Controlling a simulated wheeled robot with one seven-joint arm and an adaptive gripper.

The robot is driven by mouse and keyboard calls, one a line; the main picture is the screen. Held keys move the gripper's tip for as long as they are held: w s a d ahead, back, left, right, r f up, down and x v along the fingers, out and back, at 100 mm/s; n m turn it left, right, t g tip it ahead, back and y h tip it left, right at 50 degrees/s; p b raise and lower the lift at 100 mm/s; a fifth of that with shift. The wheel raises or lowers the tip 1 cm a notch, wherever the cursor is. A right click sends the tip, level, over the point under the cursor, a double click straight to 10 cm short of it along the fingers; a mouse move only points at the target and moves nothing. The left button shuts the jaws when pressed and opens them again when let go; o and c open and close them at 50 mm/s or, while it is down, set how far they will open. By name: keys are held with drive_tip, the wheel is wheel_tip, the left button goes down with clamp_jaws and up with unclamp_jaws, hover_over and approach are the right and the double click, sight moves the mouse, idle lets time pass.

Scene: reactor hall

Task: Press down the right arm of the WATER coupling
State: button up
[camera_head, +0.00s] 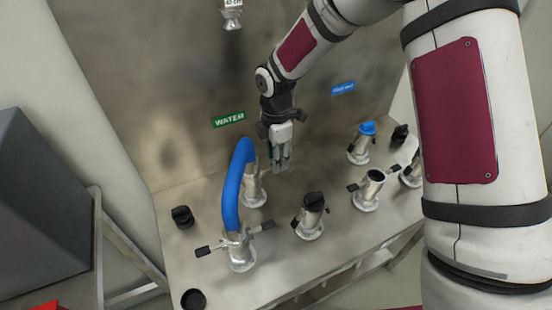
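The green WATER sign (228,120) is on the back panel. Below it, a blue hose (232,188) arches from a rear metal pipe (255,190) to a front metal coupling (240,253). The front coupling has two dark-tipped arms. Its left arm (208,250) and its right arm (262,227) both stick out sideways. My gripper (281,168) points down, above and a little right of the right arm, behind it and apart from it. Its fingers look close together and hold nothing visible. Whether they fully meet is too small to tell.
A black-capped pipe (311,217) stands right of the coupling. Farther right are an open pipe (373,190) and a blue-capped pipe (362,143). A loose black cap (182,217) lies on the metal bench (190,265) at left. The back panel rises close behind my gripper.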

drive_tip(key=shift+f, duration=0.55)
clamp_jaws()
